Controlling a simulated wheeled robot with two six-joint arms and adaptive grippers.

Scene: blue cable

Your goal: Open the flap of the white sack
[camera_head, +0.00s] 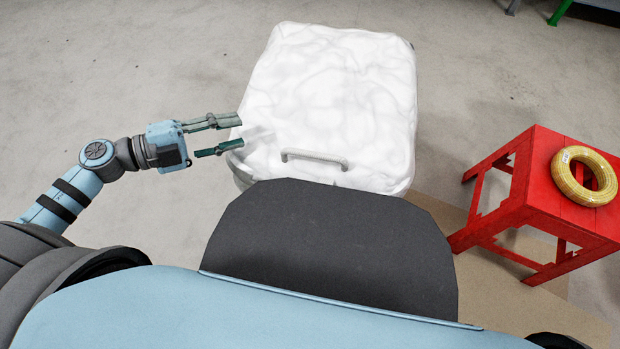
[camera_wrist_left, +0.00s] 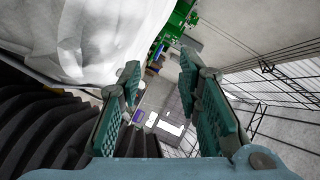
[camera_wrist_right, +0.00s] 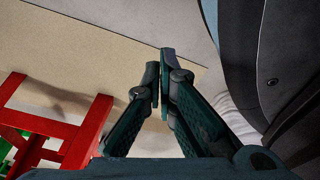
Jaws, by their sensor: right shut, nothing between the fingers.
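The white sack (camera_head: 330,100) stands in front of me in the head view, its wrinkled flap lying over the top with a pale handle (camera_head: 314,158) at the near edge. It also shows at the upper left of the left wrist view (camera_wrist_left: 100,40). My left gripper (camera_head: 241,131) is open and empty, with its fingertips at the left edge of the sack; whether they touch it I cannot tell. Its spread fingers also show in the left wrist view (camera_wrist_left: 160,72). My right gripper (camera_wrist_right: 163,62) is shut and empty in the right wrist view, away from the sack's flap.
A red stool (camera_head: 540,200) with a yellow cable coil (camera_head: 584,176) on it stands to the right of the sack. A tan mat (camera_head: 500,290) lies on the floor near the stool. The grey floor left of the sack is clear. A wire rack (camera_wrist_left: 280,80) shows in the left wrist view.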

